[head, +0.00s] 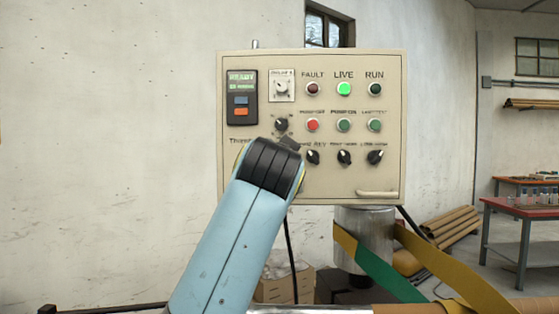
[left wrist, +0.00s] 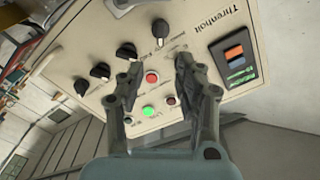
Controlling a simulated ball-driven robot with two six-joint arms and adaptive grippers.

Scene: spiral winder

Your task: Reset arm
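The beige control panel (head: 390,180) fills the middle of the head view. Its green LIVE lamp (head: 344,89) is lit; the FAULT lamp (head: 313,89) and RUN lamp (head: 375,89) are dark. Below are a red button (head: 313,125), two green buttons and several black knobs (head: 344,157). My left arm reaches up in front of the panel's lower left, mostly hiding its gripper. In the left wrist view, turned over, my left gripper (left wrist: 157,70) is open and empty, its fingers either side of the red button (left wrist: 151,77). Contact cannot be told. My right gripper is out of view.
A metal post (head: 374,215) stands under the panel, with green and yellow straps (head: 375,272) beside it. Cardboard boxes (head: 275,288) lie on the floor behind. A red-topped bench (head: 525,208) and stacked tubes (head: 452,226) are at right. The left wall area is clear.

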